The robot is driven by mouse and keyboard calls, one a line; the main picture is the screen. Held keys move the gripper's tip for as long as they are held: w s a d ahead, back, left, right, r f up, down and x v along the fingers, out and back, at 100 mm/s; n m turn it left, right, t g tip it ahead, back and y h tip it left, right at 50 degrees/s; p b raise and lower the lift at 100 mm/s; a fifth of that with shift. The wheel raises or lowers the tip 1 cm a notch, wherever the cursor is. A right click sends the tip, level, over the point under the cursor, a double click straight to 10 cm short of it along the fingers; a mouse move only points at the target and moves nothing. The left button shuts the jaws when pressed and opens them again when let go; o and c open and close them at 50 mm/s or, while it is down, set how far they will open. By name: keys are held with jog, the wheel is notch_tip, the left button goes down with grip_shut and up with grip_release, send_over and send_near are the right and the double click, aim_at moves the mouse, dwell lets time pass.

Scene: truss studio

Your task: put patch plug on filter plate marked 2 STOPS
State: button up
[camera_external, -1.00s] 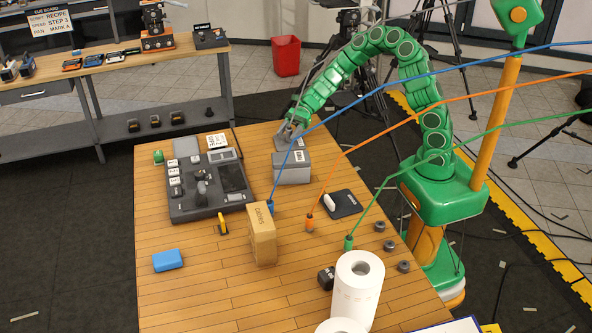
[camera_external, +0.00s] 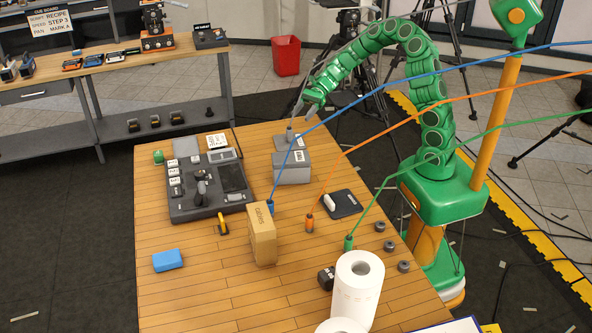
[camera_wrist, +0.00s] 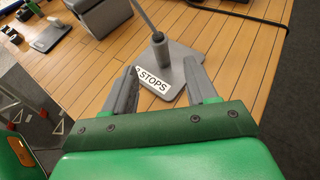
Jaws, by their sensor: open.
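The grey patch plug (camera_wrist: 159,48), with a thin cable rising from its top, stands upright on a flat grey filter plate (camera_wrist: 181,62) in the wrist view. In the external view the plug (camera_external: 290,135) stands on the same plate (camera_external: 281,143), behind the grey box. My gripper (camera_external: 302,109) is open and empty, above and apart from the plug. In the wrist view its two fingers (camera_wrist: 166,88) are spread, with the plate and label showing between them.
A grey box (camera_external: 292,172) stands in front of the plate. A control desk (camera_external: 185,205) and another labelled plate (camera_external: 216,141) lie to the left. Blue, orange and green cables run to plugs on the table. A cardboard box (camera_external: 263,238) stands mid-table.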

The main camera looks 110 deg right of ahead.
jog(key=s+a+r+n+g, duration=0.25)
jog(key=a+n, duration=0.25)
jog(key=a, duration=0.4)
jog(key=s+a+r+n+g, duration=0.15)
jog(key=a+n+g, duration=0.3)
jog(key=a, duration=0.55)
jog(key=s+a+r+n+g, duration=0.1)
jog(key=a+r+n+g, duration=0.15)
jog(key=a+n, duration=0.45)
jog(key=s+a+n+g+h, duration=0.3)
jog(key=s+a+n, duration=0.2)
jog(key=s+a, duration=0.45)
jog(key=s+d+r+n+h, duration=0.1)
jog(key=s+n+h, duration=0.4)
jog(key=s, duration=0.8)
jog(key=shift+s+d+r+n, duration=0.2)
jog(key=shift+d+r+n, duration=0.3)
jog(key=shift+n, duration=0.55)
